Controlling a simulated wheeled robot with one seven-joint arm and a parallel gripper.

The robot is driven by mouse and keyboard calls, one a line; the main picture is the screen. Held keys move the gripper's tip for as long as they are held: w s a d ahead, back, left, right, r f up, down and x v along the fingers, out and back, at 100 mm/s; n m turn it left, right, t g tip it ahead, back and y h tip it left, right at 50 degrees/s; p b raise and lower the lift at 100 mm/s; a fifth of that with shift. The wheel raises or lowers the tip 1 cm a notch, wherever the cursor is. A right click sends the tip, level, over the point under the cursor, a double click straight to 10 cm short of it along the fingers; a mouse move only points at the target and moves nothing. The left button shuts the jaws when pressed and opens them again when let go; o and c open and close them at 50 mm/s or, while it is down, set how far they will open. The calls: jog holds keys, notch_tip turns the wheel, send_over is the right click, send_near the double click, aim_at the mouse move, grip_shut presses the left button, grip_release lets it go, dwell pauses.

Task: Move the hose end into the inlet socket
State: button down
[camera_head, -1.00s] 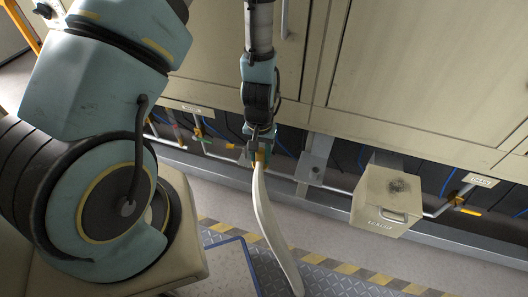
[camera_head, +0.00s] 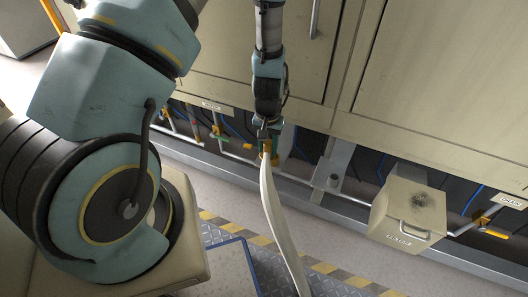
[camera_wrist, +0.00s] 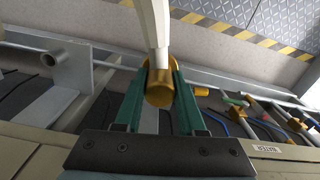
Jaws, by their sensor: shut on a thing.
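My gripper (camera_head: 267,140) is low in front of the cabinet, at the lower opening, pointing down. In the wrist view its two green fingers (camera_wrist: 158,100) are closed on the brass coupling (camera_wrist: 160,86) at the hose end. The pale hose (camera_head: 272,210) hangs from the coupling, curving down toward the floor; it also shows in the wrist view (camera_wrist: 153,25). A grey bracket with a round stub (camera_head: 332,180) stands to the right of my gripper.
A beige box with a handle (camera_head: 408,213) juts out right of the bracket. Valves with coloured handles (camera_head: 217,131) and blue cables sit along the lower opening at left. A blue-edged platform (camera_head: 228,270) and a yellow-black floor stripe (camera_head: 345,278) lie below. Cabinet doors (camera_head: 430,80) rise above.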

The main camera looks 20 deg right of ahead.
jog(key=w+d+f+b, duration=0.2)
jog(key=w+d+f, duration=0.1)
jog(key=w+d, duration=0.1)
jog(key=shift+w+d+b, duration=0.15)
jog(key=shift+w+b, duration=0.1)
jog(key=shift+b, duration=0.05)
dwell(0.4)
jog(key=shift+f, duration=0.25)
dwell(0.4)
jog(key=shift+f+b, duration=0.4)
jog(key=shift+f, duration=0.05)
jog(key=shift+f, duration=0.1)
jog(key=shift+f, duration=0.3)
jog(key=shift+f, duration=0.1)
dwell(0.3)
jog(key=shift+f+b, duration=0.2)
jog(key=shift+b, duration=0.15)
